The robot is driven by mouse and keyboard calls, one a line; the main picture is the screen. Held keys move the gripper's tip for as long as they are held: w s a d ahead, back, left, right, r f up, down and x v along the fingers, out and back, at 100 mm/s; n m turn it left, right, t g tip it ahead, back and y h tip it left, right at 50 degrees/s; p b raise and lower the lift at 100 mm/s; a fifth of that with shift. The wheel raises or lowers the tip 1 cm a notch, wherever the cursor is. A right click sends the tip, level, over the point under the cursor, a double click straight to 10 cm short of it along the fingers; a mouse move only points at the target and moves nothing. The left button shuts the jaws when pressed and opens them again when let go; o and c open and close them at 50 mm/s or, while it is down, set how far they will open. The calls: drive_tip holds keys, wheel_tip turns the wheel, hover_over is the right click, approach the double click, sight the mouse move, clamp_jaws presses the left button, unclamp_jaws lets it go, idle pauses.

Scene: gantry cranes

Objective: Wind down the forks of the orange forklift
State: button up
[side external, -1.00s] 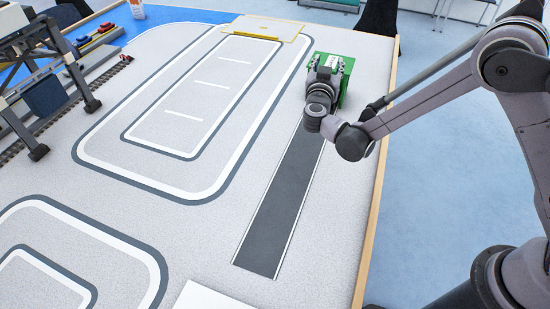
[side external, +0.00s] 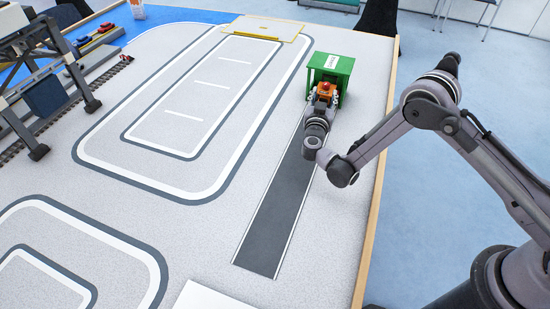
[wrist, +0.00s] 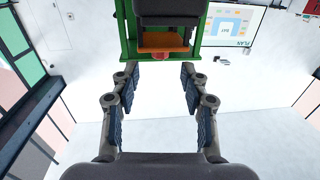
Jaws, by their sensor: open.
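The orange forklift (side external: 326,88) stands at the far end of the dark lane, in front of the green stand, partly hidden by my gripper in the side view. In the wrist view its orange part (wrist: 163,40) shows at the top under a dark block, with a small red piece (wrist: 158,56) below. My gripper (wrist: 159,74) is open, with its fingers apart and nothing visibly between them. In the side view my gripper (side external: 323,101) is low over the lane, close to the forklift's near side. I cannot make out the forks or their height.
The dark lane (side external: 275,220) is clear toward the viewer. A wooden table edge (side external: 377,200) runs along the right. A gantry crane (side external: 45,65) stands far left, and a yellow plate (side external: 266,28) lies at the back.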

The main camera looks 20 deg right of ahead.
sight(326, 86)
drive_tip(key=x, duration=0.7)
drive_tip(key=shift+w, duration=0.1)
clamp_jaws()
